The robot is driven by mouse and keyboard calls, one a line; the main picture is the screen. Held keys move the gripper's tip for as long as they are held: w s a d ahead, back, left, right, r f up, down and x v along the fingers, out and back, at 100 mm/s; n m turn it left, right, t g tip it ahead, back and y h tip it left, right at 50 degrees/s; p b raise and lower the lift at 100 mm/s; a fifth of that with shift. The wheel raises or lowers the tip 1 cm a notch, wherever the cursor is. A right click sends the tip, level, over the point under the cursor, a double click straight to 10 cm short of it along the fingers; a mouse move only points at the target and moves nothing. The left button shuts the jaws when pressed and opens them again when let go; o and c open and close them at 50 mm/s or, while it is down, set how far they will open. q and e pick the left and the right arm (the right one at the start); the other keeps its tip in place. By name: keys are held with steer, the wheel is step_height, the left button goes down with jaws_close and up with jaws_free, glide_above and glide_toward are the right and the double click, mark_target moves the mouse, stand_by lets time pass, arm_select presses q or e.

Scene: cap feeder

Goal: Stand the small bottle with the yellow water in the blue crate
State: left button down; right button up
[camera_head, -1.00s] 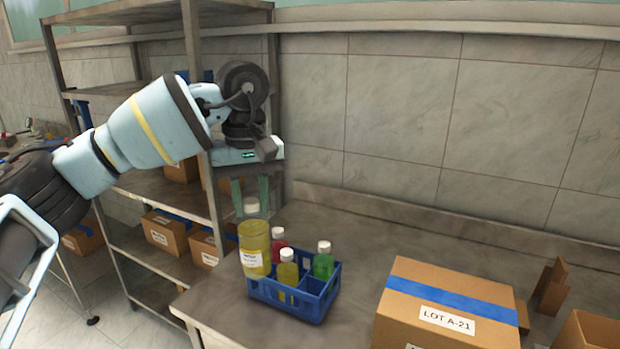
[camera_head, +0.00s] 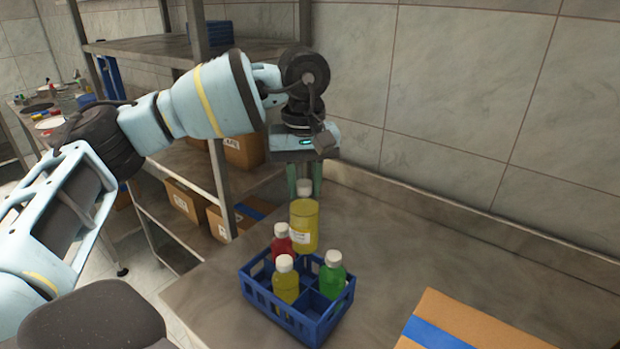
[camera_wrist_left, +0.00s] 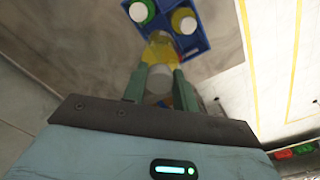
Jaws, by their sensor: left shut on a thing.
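My left gripper (camera_head: 304,187) is shut on the white cap of a bottle with yellow water (camera_head: 304,228), which hangs upright just behind the blue crate (camera_head: 334,318). The held bottle looks wider than the small bottle with yellow water (camera_head: 286,286) that stands in the crate at the front left. I cannot tell whether the held bottle touches the table. In the left wrist view the held bottle (camera_wrist_left: 160,52) is between the fingers, with the crate (camera_wrist_left: 193,46) beyond it. My right gripper is out of view.
A red bottle (camera_head: 281,242) and a green bottle (camera_head: 333,276) also stand in the crate. A compartment between the yellow and green bottles looks empty. A cardboard box (camera_head: 460,320) is at the right; the table (camera_head: 400,240) between is clear. Shelving (camera_head: 215,150) stands behind left.

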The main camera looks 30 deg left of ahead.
mark_target(306, 200)
arm_select(q)
steer(key=shift+w+f, duration=0.25)
steer(key=shift+f, duration=0.45)
steer(key=shift+f+b, duration=0.75)
steer(key=shift+f, duration=0.6)
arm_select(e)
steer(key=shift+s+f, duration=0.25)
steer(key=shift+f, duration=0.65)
arm_select(q)
steer(key=shift+s+r, duration=0.1)
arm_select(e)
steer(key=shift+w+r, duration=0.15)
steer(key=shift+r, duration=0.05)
arm_select(q)
steer(key=shift+f, duration=1.3)
steer(key=shift+f+b, duration=0.15)
steer(key=shift+b, duration=0.15)
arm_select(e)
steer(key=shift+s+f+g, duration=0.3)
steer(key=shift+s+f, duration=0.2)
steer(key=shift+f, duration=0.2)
